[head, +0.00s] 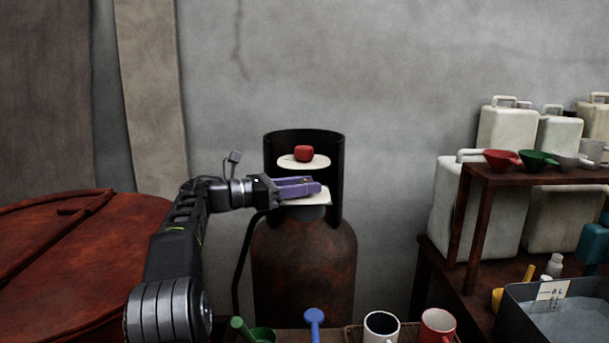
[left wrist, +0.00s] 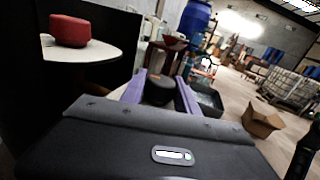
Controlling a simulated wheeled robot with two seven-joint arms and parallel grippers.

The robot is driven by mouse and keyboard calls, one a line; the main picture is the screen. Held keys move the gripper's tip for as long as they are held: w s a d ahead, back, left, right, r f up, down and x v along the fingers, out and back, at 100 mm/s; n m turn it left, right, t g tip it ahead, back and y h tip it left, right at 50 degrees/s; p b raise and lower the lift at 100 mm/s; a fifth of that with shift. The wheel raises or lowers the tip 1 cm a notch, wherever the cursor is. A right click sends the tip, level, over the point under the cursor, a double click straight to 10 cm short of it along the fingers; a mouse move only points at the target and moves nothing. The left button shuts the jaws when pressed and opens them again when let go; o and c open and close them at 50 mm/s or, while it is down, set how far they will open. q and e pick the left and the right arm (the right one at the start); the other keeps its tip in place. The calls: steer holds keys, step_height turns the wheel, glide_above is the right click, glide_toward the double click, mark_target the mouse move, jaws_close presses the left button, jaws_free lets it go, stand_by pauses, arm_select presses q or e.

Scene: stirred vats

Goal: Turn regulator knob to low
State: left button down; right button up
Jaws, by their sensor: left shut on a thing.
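A rusty gas cylinder (head: 304,265) stands against the wall with a black collar (head: 338,165) open to the front. Inside the collar are a red knob (head: 304,153) over an upper pale disc (head: 286,161) and a lower pale plate (head: 312,200). My left gripper (head: 312,187) reaches in from the left, just above the lower plate and below the red knob. In the left wrist view its purple fingers are shut on a dark round knob (left wrist: 158,91), which I take as the regulator knob. The red knob (left wrist: 70,31) stands clear of the fingers. The dark knob's setting is not readable. My right gripper is out of view.
A rusty drum lid (head: 70,240) is at the left. A bench in front holds a blue-handled tool (head: 314,318), a white mug (head: 381,327) and a red mug (head: 437,326). At the right, a rack (head: 540,177) carries funnels, with pale jugs (head: 505,128) behind it.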

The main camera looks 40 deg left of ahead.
arm_select(q)
steer(key=shift+f, duration=0.15)
steer(key=c, duration=0.9)
jaws_free()
steer(key=v, duration=0.7)
steer(key=shift+s+a, duration=0.2)
steer(key=shift+s, duration=0.1)
